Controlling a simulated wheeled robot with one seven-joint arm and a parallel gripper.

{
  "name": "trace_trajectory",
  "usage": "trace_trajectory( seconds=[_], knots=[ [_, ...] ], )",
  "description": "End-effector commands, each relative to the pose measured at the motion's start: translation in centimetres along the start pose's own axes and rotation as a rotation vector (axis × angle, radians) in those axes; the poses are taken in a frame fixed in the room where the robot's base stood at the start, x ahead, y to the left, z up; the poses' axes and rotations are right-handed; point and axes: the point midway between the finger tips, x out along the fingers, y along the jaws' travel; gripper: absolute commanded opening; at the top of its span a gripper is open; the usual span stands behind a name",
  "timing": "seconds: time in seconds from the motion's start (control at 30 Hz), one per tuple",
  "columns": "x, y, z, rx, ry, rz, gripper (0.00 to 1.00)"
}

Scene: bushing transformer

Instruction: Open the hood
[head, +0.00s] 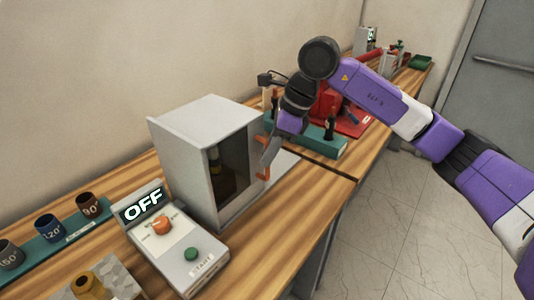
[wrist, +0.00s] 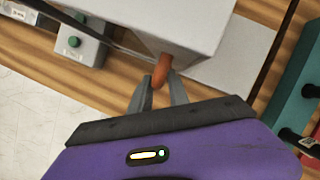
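The hood (head: 185,165) is a light grey box cabinet on the wooden bench, with a dark see-through front door (head: 234,160) that looks closed. An orange handle (wrist: 161,70) sits at the door's edge. In the head view my gripper (head: 265,160) is at the door's right edge, with the handle partly hidden by it. In the wrist view my gripper (wrist: 160,76) has its two grey fingers apart, one on each side of the handle. Some gap shows, and I cannot tell whether either finger touches it. A dark shape stands inside the hood, blurred behind the door.
A control box (head: 175,240) with an "OFF" display, orange knob and green button stands left of the hood. A teal rack (head: 75,240) with cups lies farther left. A teal block (head: 310,135) and red tray stand beyond my gripper. The floor before the bench is clear.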

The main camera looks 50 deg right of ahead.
Motion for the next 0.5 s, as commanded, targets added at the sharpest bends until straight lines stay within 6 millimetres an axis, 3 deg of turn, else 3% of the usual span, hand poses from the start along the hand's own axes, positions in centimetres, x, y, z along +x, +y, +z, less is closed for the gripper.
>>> trace_trajectory(
  seconds=[0.17, 0.43, 0.5],
  knots=[
    [1.16, 0.03, 0.02, 0.0, 0.0, 0.0, 0.22],
    [1.33, 0.02, 0.0, 0.0, 0.0, 0.0, 0.22],
    [1.32, 0.02, 0.0, 0.0, 0.0, 0.0, 0.08]
  ],
)
